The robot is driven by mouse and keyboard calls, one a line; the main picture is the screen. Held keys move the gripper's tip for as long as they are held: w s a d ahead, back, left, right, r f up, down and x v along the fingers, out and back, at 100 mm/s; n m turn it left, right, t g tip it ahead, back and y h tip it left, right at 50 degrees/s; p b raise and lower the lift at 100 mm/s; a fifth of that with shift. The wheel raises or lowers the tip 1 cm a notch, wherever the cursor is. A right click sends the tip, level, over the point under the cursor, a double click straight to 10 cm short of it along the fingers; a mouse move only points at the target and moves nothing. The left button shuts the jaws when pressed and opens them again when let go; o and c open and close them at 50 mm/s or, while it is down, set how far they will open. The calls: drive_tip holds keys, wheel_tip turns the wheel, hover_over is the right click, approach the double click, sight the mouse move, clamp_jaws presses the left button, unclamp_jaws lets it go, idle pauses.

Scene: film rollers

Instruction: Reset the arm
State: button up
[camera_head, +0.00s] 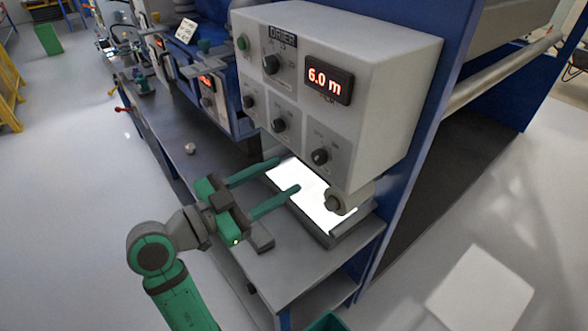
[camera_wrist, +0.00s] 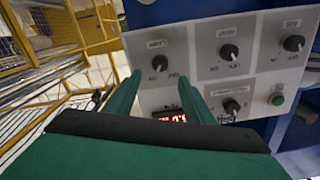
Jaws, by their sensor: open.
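My gripper (camera_head: 287,175) is green with two long fingers. In the head view it is stretched out over the grey bench, below the white control box (camera_head: 385,60). Its fingers are apart with nothing between them. In the wrist view the two green fingers of my gripper (camera_wrist: 160,98) point at a panel (camera_wrist: 230,65) with several black knobs, a green button (camera_wrist: 277,99) and a partly hidden red display (camera_wrist: 170,116). I cannot tell from these views whether the fingertips touch anything.
The box's red display (camera_head: 328,81) reads 6.0 m. A bright lit plate (camera_head: 318,200) lies under the box. A blue machine frame (camera_head: 383,250) stands to the right. A small grey knob-like piece (camera_head: 190,148) sits on the bench.

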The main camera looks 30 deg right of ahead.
drive_tip(key=shift+s+a, duration=0.1)
drive_tip(key=shift+a, duration=0.8)
